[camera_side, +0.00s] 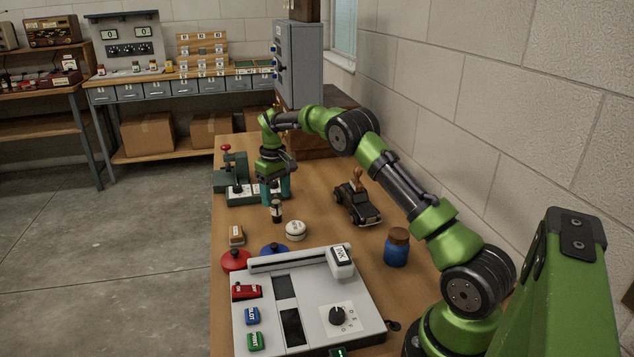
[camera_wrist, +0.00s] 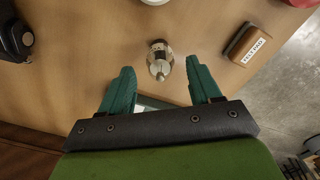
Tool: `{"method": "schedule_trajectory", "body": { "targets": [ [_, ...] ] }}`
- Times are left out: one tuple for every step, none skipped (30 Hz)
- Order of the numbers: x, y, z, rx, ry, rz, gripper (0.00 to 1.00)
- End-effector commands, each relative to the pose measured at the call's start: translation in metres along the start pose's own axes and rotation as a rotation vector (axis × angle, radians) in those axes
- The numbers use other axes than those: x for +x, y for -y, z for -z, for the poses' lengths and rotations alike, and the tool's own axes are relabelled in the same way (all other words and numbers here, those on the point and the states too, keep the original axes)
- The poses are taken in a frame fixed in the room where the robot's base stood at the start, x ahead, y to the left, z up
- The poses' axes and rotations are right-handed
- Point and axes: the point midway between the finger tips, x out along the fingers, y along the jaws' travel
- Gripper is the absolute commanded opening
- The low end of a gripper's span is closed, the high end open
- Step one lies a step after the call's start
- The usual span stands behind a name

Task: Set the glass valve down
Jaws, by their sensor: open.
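The glass valve (camera_side: 276,211) is a small clear and silvery piece with a dark part. It appears to stand upright on the wooden table (camera_side: 310,268), and shows in the wrist view (camera_wrist: 159,58) just ahead of my fingertips. My gripper (camera_side: 275,192) is open, with two teal fingers spread apart. In the wrist view my gripper (camera_wrist: 161,77) has a clear gap on either side of the valve, and neither finger touches it. No part of the valve is held.
A labelled wooden block (camera_side: 236,236), a white round piece (camera_side: 295,230) and a black toy car (camera_side: 357,203) stand near the valve. A green device (camera_side: 241,190) is at the back left. A blue jar (camera_side: 397,248) and a grey control panel (camera_side: 318,310) are nearer the front.

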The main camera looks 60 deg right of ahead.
Motion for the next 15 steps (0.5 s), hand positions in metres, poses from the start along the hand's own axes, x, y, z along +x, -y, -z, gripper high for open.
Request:
{"method": "schedule_trajectory", "body": {
  "targets": [
    [-0.012,0.0,0.001,-0.001,-0.004,-0.001,0.63],
    [-0.019,0.0,0.001,-0.001,-0.004,-0.002,0.63],
    [-0.027,0.0,0.001,-0.001,-0.004,-0.002,0.63],
    [-0.033,0.0,0.001,-0.001,-0.004,-0.001,0.63],
    [-0.038,0.0,0.001,-0.001,-0.003,-0.001,0.63],
    [-0.044,0.0,0.001,-0.001,-0.002,-0.002,0.63],
    [-0.048,0.0,0.001,-0.001,-0.002,-0.001,0.63],
    [-0.052,0.0,0.001,-0.001,-0.002,-0.002,0.63],
    [-0.056,0.0,0.0,-0.001,-0.001,-0.001,0.63],
    [-0.059,0.0,0.0,-0.001,-0.001,-0.002,0.63],
    [-0.061,0.0,0.0,-0.001,-0.001,-0.001,0.63],
    [-0.065,0.0,0.0,0.0,-0.002,-0.001,0.63],
    [-0.068,0.002,-0.001,0.0,-0.006,-0.001,0.63],
    [-0.072,0.003,-0.002,0.001,-0.01,0.001,0.63],
    [-0.08,0.007,-0.004,0.002,-0.019,0.004,0.63]
  ]
}}
